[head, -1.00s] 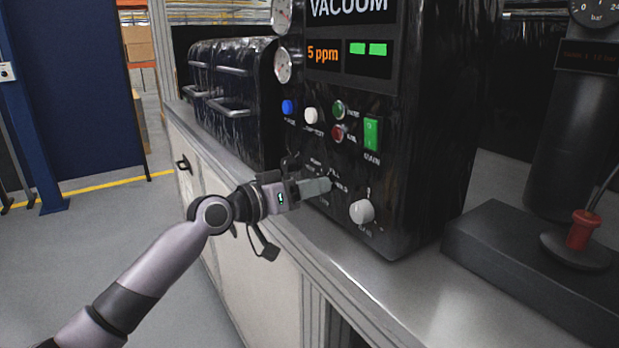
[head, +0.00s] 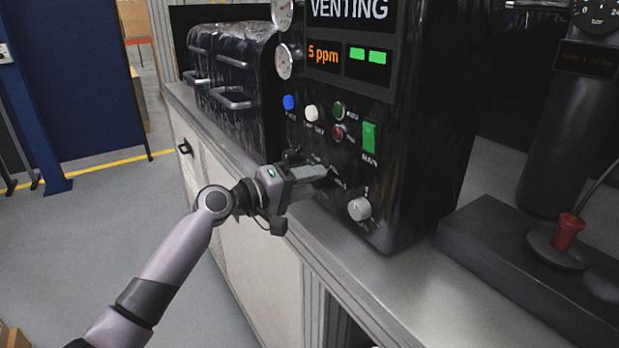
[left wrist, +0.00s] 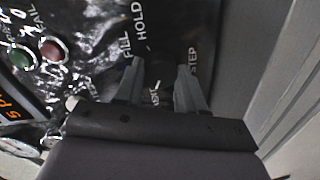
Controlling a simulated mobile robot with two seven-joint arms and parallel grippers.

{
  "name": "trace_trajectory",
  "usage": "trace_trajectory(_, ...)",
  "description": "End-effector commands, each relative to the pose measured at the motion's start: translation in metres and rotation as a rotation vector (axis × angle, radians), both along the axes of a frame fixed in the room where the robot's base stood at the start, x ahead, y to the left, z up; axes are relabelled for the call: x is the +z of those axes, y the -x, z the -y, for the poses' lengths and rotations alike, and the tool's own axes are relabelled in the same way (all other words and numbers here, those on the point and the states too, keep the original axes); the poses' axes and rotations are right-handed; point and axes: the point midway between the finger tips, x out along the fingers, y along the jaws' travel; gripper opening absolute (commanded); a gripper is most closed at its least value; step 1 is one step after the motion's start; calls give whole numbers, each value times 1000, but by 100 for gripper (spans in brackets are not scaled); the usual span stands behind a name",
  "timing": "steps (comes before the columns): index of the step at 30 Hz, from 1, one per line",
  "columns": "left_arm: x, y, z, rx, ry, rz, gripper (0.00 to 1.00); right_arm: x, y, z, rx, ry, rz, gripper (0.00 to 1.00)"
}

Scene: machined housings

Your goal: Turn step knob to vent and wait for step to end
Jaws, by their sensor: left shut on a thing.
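The black control panel (head: 345,105) stands on the bench, and its display (head: 348,10) reads VENTING. My left gripper (head: 325,174) is at the lower left of the panel, shut on the step knob. In the left wrist view the dark step knob (left wrist: 158,72) sits between my two fingers. A short white mark shows there, with the labels FILL, HOLD and STEP around it. A fourth label is partly covered by the gripper. The head view hides the knob behind the gripper. My right gripper is not in view.
A pale knob (head: 360,208) is to the right of my gripper. Blue, white, green and red buttons and a green main switch (head: 369,137) are above. A black chamber (head: 235,80) stands to the left. A red-handled part (head: 567,232) is at the right.

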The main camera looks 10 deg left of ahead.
Motion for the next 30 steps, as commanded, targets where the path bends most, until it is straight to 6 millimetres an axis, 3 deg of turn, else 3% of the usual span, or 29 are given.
trace_trajectory(22,-1,0,0,0,66,-68,9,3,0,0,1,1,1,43)
trace_trajectory(23,-1,0,0,0,66,-68,42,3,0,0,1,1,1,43)
trace_trajectory(25,-1,0,0,0,65,-67,65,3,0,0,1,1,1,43)
trace_trajectory(30,-1,0,0,0,64,-65,65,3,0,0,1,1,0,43)
